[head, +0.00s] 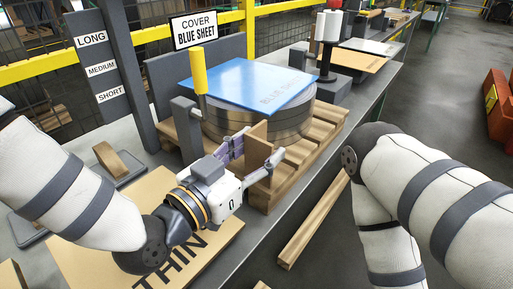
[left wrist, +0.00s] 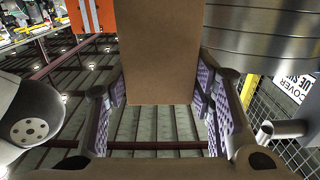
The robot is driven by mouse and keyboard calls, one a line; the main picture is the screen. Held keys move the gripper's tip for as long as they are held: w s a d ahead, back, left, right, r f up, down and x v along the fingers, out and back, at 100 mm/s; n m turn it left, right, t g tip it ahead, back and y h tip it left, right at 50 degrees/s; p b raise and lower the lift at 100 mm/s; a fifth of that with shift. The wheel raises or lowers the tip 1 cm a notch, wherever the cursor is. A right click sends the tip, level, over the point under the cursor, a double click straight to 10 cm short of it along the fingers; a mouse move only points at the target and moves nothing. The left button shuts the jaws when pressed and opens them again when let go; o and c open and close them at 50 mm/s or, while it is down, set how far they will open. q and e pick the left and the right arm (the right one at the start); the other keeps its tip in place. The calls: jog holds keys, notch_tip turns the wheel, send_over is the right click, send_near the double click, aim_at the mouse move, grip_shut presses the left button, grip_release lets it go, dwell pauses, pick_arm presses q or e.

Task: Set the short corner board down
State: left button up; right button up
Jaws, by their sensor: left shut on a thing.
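My left gripper (head: 250,152) is shut on a brown board, the short corner board (head: 257,136), which stands upright between its fingers. It is at the near side of the steel coil (head: 275,124), close to the wooden pallet's edge; I cannot tell whether the board touches either. In the left wrist view, the board (left wrist: 160,50) fills the gap between the purple-padded fingers (left wrist: 163,100), with the coil (left wrist: 262,38) beside it. My right arm shows at the right, but its gripper is out of view.
A blue sheet (head: 262,83) lies on the coil, beside a yellow post (head: 198,72). The pallet (head: 328,118) carries the coil. A LONG/MEDIUM/SHORT sign (head: 103,68), a brown piece on a grey tray (head: 133,165) and a THIN sheet (head: 85,255) are at left. A wooden beam (head: 313,220) lies in front.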

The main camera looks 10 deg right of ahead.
pick_arm(q)
jog(key=shift+f, duration=0.3)
jog(key=o, duration=1.2)
jog(key=v, duration=1.2)
jog(key=shift+s, duration=0.1)
